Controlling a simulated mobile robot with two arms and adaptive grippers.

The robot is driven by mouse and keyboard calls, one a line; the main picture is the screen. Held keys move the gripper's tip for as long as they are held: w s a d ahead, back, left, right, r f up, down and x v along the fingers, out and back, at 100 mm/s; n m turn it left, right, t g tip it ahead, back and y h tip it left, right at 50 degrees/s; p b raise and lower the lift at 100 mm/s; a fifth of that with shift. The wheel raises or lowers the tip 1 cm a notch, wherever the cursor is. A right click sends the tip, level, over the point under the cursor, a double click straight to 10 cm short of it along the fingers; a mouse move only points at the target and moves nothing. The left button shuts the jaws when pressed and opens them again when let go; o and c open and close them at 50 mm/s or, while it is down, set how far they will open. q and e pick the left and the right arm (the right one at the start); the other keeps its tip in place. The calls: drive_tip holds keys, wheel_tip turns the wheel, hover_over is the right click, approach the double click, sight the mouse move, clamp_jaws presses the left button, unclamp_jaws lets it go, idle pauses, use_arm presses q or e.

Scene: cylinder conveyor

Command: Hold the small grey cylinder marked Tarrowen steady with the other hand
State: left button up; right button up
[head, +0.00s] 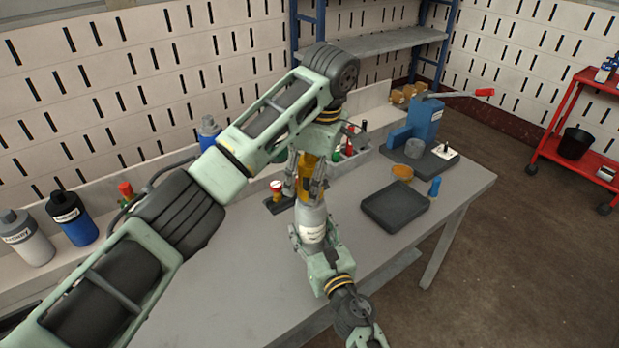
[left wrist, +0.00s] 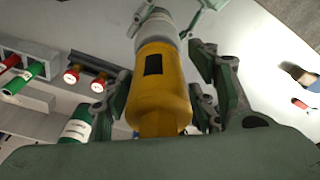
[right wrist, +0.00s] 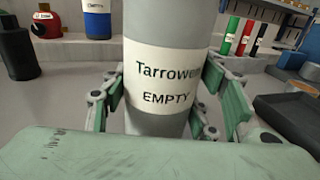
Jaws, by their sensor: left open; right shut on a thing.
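The small grey cylinder (head: 311,221) stands about upright over the middle of the table. Its white label reads "Tarrowen" and "EMPTY" in the right wrist view (right wrist: 165,85). My right gripper (head: 313,236) is shut around it from the front, one finger on each side. A yellow piece (left wrist: 160,88) with a black patch sits in line above the grey cylinder. My left gripper (head: 307,190) comes down from above with its fingers open on either side of the yellow piece. The cylinder's base is hidden by my right gripper in the head view.
A blue bottle (head: 73,219) and a grey bottle (head: 25,238) stand at left. The front table area is clear.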

use_arm(q)
drive_tip(key=shift+r, duration=1.25)
drive_tip(key=m, duration=0.4)
drive_tip(key=shift+m+t, duration=0.3)
drive_tip(key=shift+m, duration=0.1)
drive_tip(key=shift+m+h, duration=0.3)
drive_tip(key=shift+m, duration=0.4)
drive_tip(key=shift+m, duration=1.1)
drive_tip(key=m, duration=0.3)
drive_tip(key=shift+m+h, duration=0.4)
